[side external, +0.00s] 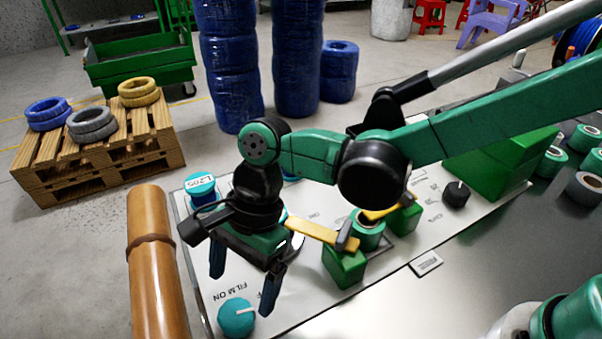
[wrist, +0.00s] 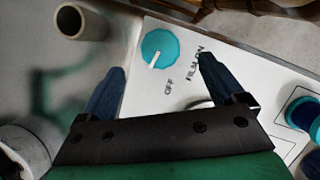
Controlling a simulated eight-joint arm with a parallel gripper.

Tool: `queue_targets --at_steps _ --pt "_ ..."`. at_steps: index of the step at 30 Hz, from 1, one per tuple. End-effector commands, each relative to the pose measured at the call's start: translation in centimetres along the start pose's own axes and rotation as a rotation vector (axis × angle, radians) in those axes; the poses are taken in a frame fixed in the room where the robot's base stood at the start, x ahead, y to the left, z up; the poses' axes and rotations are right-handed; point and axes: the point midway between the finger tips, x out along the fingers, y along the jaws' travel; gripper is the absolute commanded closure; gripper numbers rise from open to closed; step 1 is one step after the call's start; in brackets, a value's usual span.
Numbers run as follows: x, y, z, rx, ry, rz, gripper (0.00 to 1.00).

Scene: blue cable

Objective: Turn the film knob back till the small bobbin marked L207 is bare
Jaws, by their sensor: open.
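The film knob (side external: 237,317) is a round teal dial with a white pointer line, at the panel's near left corner. In the wrist view the knob (wrist: 160,46) sits just beyond my fingertips, its pointer towards the lower left, with "OFF" and "FILM ON" printed beside it. My gripper (side external: 243,286) is open and empty, fingers pointing down, above and behind the knob, apart from it. A teal-capped bobbin marked L205 (side external: 200,188) stands behind my gripper. A bobbin (wrist: 304,113) with blue wrap shows at the wrist view's right edge, its label unreadable. I cannot pick out L207.
A brown roller (side external: 152,262) runs along the panel's left edge. Yellow arms (side external: 312,231) and green blocks (side external: 345,266) stand right of my gripper, with a green-wrapped spool (side external: 366,232) among them. A black knob (side external: 456,194) is farther right. The panel front around the film knob is clear.

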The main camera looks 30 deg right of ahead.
Motion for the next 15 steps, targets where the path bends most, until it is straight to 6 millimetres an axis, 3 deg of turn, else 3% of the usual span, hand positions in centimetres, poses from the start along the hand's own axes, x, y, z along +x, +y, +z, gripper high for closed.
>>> queue_targets --at_steps 7,15 --pt "3.4 0.0 -0.1 -0.002 0.001 -0.002 0.11" --pt "4.7 0.0 -0.1 -0.001 0.001 -0.004 0.11"
